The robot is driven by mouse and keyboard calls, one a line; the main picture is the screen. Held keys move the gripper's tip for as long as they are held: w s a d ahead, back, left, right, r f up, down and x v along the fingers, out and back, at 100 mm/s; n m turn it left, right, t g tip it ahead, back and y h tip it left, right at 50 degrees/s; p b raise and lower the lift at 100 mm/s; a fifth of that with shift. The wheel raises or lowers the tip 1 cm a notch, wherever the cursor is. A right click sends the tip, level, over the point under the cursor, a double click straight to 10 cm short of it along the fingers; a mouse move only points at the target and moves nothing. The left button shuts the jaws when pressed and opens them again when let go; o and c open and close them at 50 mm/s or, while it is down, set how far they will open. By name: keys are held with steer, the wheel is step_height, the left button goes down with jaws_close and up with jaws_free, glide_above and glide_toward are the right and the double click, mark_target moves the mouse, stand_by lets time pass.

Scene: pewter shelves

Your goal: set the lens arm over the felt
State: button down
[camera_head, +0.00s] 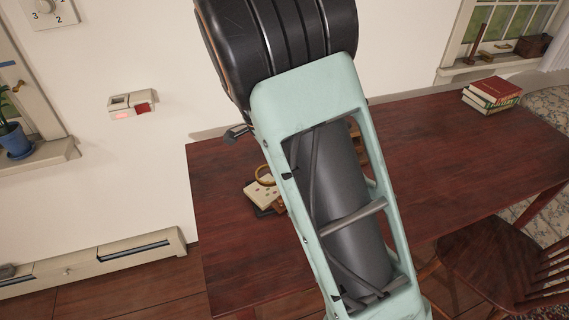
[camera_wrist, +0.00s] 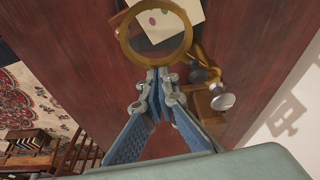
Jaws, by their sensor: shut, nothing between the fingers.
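The lens arm has a round brass-rimmed lens (camera_wrist: 122,36), a bent brass arm and silver knobs (camera_wrist: 222,101) on a wooden base. In the wrist view the lens overlaps a pale card with coloured dots (camera_wrist: 187,9) and a dark flat piece beside it, perhaps the felt. In the head view the brass ring (camera_head: 265,181) and the card (camera_head: 256,194) show left of my arm, which hides the rest. My gripper (camera_wrist: 158,78) is shut and empty, its tips close to the lens rim. I cannot tell whether they touch.
The dark red table (camera_head: 445,150) is largely bare to the right. Stacked books (camera_head: 492,94) lie at its far right. A wooden chair (camera_head: 500,255) stands at the near right edge. The wall is close behind the table.

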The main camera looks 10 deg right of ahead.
step_height(320, 180, up, 10)
steer(key=shift+d+f+p, duration=0.25)
steer(key=shift+d+p, duration=0.05)
steer(key=shift+d, duration=0.05)
stand_by(0.4)
